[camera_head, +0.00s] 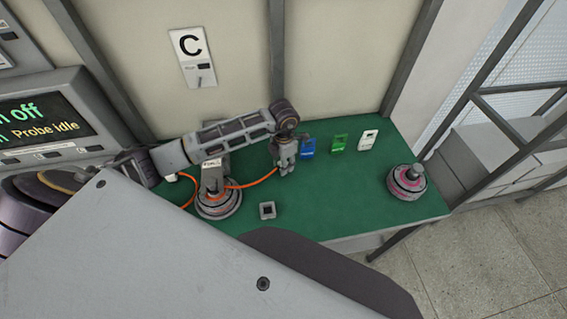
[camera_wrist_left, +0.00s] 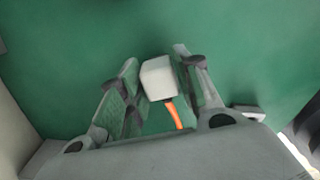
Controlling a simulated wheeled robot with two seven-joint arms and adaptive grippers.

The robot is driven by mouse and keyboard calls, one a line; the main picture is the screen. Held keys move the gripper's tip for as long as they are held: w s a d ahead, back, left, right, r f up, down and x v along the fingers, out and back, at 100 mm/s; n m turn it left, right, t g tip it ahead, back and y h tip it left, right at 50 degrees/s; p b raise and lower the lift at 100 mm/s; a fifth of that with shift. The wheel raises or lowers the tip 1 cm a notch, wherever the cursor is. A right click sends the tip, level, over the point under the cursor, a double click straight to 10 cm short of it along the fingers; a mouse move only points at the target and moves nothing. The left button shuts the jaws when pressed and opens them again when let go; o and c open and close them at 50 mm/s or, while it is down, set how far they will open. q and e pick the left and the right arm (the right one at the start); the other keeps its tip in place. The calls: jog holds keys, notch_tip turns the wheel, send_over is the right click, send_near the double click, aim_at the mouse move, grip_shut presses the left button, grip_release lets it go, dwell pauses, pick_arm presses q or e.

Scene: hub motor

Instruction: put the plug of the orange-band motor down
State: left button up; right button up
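The motor (camera_head: 218,207) with the orange cable (camera_head: 252,183) sits at the left of the green table, partly behind my left arm; its band colour is hard to make out. The cable runs right to my left gripper (camera_head: 286,168), which points down over the table's middle. In the left wrist view, the pale block-shaped plug (camera_wrist_left: 158,78) sits between the fingers of my left gripper (camera_wrist_left: 160,75), with the orange cable leaving it towards the palm. The fingers look closed on its sides. Its height above the table is hard to judge. My right gripper is not in view.
On the green table (camera_head: 335,205), blue (camera_head: 308,147), green (camera_head: 338,143) and white (camera_head: 368,139) pieces stand along the back. A pink-banded motor (camera_head: 407,182) stands at the right, and a small grey square holder (camera_head: 267,210) near the front. The table's middle right is clear.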

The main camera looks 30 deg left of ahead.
pick_arm(q)
jog(key=shift+o, duration=1.2)
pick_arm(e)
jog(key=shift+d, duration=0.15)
pick_arm(q)
jog(key=shift+r, duration=0.15)
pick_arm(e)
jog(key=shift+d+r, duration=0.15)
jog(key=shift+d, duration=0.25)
pick_arm(q)
notch_tip(320, 180, up, 12)
jog(key=b, duration=0.1)
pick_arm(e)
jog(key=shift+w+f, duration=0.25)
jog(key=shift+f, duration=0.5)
pick_arm(q)
jog(key=shift+a, duration=0.1)
